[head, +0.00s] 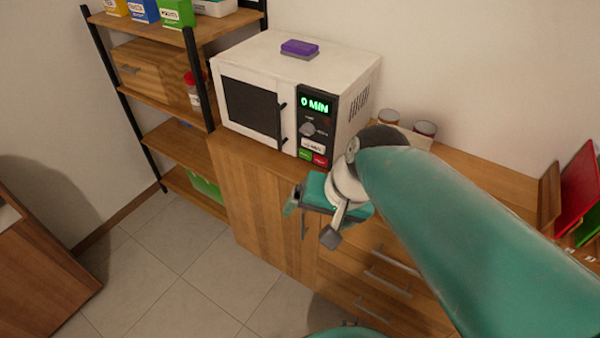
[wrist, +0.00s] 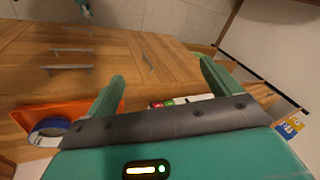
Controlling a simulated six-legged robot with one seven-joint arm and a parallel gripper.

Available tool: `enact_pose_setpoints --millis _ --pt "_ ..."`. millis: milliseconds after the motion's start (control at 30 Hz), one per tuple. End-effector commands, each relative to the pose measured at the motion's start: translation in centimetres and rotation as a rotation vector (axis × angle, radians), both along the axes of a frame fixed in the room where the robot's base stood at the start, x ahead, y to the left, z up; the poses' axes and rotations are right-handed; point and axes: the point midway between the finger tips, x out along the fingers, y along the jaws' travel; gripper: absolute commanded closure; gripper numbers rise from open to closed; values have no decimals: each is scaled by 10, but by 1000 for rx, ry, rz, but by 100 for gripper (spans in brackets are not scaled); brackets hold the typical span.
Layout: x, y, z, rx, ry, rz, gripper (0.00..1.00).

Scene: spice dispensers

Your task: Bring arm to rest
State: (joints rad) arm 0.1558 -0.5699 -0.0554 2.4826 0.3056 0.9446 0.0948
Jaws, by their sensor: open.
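My arm (head: 450,215) is green and reaches from the lower right across the head view. My gripper (head: 310,222) hangs at its end, in front of the wooden cabinet (head: 262,205) and below the microwave. In the wrist view my gripper (wrist: 163,85) shows two green fingers spread apart with nothing between them. The cabinet with its drawer handles (wrist: 70,58) lies beyond the fingers there.
A white microwave (head: 250,70) with a purple sponge (head: 299,46) on top stands on the cabinet. Two jars (head: 388,116) (head: 425,128) stand right of it. A shelf unit (head: 165,95) stands left. An orange board (wrist: 30,115) shows in the wrist view. Tiled floor (head: 165,265) is clear.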

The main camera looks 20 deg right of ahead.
Motion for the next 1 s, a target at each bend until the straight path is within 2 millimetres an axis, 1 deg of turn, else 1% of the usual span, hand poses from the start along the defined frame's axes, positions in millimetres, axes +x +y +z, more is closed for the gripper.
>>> enact_pose_setpoints --millis 33,100,200,267,1000 --pt "-5 6 11 -101 -55 107 11" --pt "-11 9 21 -226 -112 223 11" --pt "-14 10 32 -341 -166 323 11" --pt "-15 10 35 -375 -182 351 11" --pt "-15 9 36 -388 -184 358 11"
